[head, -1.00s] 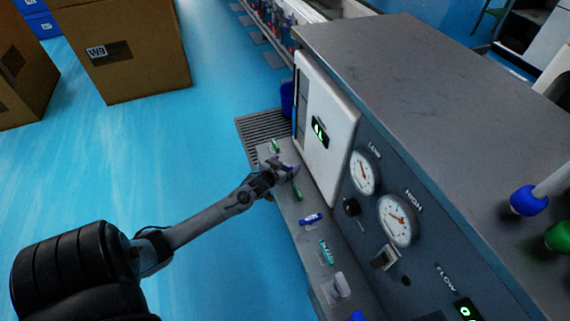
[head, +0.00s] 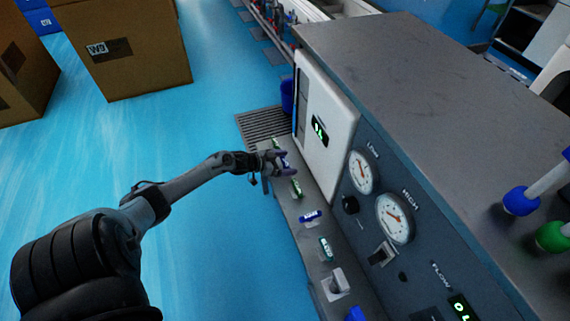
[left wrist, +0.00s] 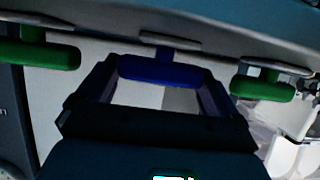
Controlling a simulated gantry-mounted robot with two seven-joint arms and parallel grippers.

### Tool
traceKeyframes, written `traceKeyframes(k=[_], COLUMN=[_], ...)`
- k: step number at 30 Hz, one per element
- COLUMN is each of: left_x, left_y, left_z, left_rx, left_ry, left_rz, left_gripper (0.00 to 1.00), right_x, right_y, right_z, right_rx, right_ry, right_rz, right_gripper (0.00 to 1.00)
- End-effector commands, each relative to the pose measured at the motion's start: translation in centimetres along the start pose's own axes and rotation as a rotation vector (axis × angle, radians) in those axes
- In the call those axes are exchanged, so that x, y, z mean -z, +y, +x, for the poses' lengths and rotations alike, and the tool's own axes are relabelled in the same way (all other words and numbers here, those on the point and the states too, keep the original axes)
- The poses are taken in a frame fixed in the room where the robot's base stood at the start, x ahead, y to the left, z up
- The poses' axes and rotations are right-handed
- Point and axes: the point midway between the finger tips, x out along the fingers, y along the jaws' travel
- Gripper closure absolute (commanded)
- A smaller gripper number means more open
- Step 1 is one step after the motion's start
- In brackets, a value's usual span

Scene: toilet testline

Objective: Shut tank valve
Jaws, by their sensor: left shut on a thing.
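A row of small valve handles in blue, green and teal runs along the low front ledge of the test panel; their labels are too small to read, so I cannot tell which is the tank valve. My left gripper (head: 280,163) is at a blue handle near the far end of the row. In the left wrist view this blue handle (left wrist: 165,68) lies crosswise between the two fingertips, and the left gripper (left wrist: 163,80) is shut on it. A green handle (head: 296,187) sits just nearer along the ledge. My right gripper is not in view.
Close green handles flank the held one in the left wrist view, at left (left wrist: 38,53) and right (left wrist: 263,88). A white panel box (head: 328,125) and dials (head: 394,218) rise beside the ledge. Cardboard boxes (head: 125,50) stand at the back left. The blue floor is clear.

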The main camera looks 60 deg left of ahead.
Motion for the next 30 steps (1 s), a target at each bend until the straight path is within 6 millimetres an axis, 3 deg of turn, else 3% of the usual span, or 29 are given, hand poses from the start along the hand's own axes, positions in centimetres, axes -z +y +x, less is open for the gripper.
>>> traceKeyframes(k=[16,17,18,30], left_x=[0.0,0.0,0.0,0.2], left_y=[0.0,0.0,0.0,0.0], left_z=[0.0,0.0,0.0,-1.1], left_rx=[-0.029,-0.029,-0.029,-0.028], left_ry=[-0.001,-0.001,-0.001,-0.002], left_rz=[0.016,0.016,0.016,0.014], left_gripper=[0.36,0.04,0.00,0.00], right_x=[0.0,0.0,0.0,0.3], right_y=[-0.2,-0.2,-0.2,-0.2], right_z=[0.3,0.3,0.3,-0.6], right_rx=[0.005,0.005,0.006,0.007], right_ry=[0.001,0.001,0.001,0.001], right_rz=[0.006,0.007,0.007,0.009], right_gripper=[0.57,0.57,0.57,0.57])
